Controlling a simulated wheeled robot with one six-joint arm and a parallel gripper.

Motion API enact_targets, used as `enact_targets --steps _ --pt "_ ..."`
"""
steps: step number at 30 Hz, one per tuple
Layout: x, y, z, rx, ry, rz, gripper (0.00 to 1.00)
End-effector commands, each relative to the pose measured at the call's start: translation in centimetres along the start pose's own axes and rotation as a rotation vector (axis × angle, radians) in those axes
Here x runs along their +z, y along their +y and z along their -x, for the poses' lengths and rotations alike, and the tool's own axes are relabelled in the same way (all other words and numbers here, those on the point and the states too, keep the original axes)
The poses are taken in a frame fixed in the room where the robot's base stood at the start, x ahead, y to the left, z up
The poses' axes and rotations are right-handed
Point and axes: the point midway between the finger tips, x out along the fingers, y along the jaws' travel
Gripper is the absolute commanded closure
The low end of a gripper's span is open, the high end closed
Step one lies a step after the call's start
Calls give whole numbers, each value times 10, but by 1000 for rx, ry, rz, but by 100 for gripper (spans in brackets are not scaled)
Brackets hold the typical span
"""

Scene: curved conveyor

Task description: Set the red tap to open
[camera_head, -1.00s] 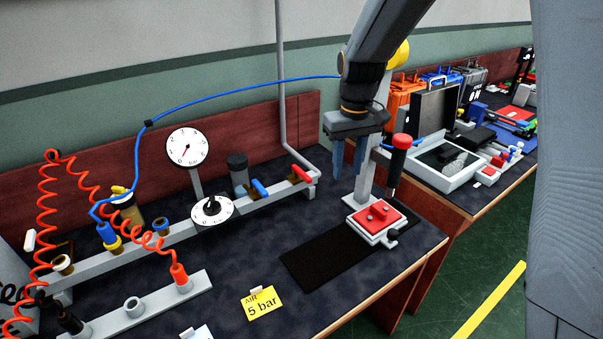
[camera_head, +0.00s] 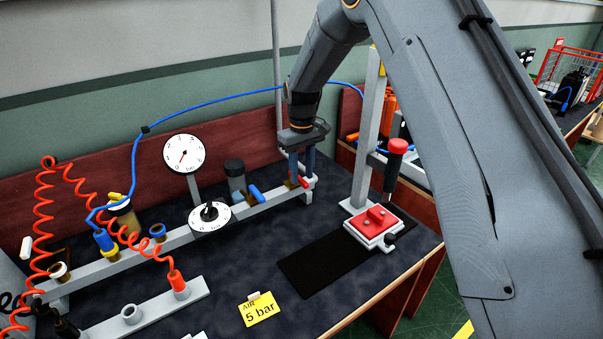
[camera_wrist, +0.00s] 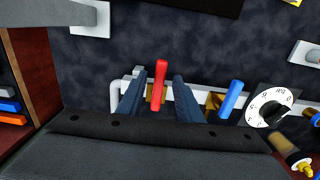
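The red tap (camera_wrist: 158,84) is a red lever on the grey pipe rail, at the rail's right end in the head view, where a bit of its red handle (camera_head: 304,182) shows between my fingers. My gripper (camera_head: 302,180) points down over it. In the wrist view, my two blue-grey fingers (camera_wrist: 158,88) are apart with the red lever between them. The lever lies close to the left finger, and I cannot tell if they touch. A clear gap shows on its right side. The lever stands roughly crosswise to the rail in the wrist view.
A blue tap (camera_wrist: 230,99) sits beside the red one on the same rail. A round white dial (camera_head: 209,217) and a gauge (camera_head: 185,154) stand further left. A post with a red-handled press (camera_head: 397,146) stands to the right. A blue hose (camera_head: 205,98) arcs behind my gripper.

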Motion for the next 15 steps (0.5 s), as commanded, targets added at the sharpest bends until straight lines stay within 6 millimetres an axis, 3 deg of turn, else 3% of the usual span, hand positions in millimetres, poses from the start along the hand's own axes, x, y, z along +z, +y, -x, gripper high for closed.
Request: enact_targets --steps 12,15 --pt "0 0 -11 0 1 -1 67" --pt "0 0 -11 0 1 -1 82"
